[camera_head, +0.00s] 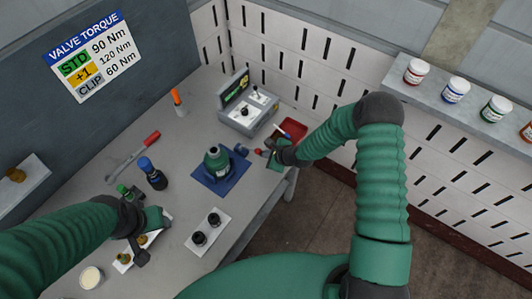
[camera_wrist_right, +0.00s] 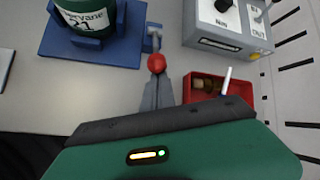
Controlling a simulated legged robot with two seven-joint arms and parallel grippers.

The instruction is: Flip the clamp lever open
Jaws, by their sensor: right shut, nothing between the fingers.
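A green cylinder (camera_head: 216,160) with a white label stands in a blue clamp fixture (camera_head: 212,184) on the table; both also show in the right wrist view, the cylinder (camera_wrist_right: 88,16) and the fixture (camera_wrist_right: 118,52). The clamp lever ends in a red ball knob (camera_wrist_right: 157,63), beside the fixture's right side. My right gripper (camera_wrist_right: 158,84) is shut, with its fingertips right at the knob; whether they touch it I cannot tell. In the head view my right gripper (camera_head: 268,152) is right of the fixture. My left gripper (camera_head: 138,250) is low over a white plate; its fingers are unclear.
A grey control box (camera_head: 248,104) stands behind the fixture. A red tray (camera_head: 292,131) with small items lies close to my right gripper. A dark bottle (camera_head: 153,176), a red-handled wrench (camera_head: 135,155) and a white plate with black knobs (camera_head: 207,230) are on the table.

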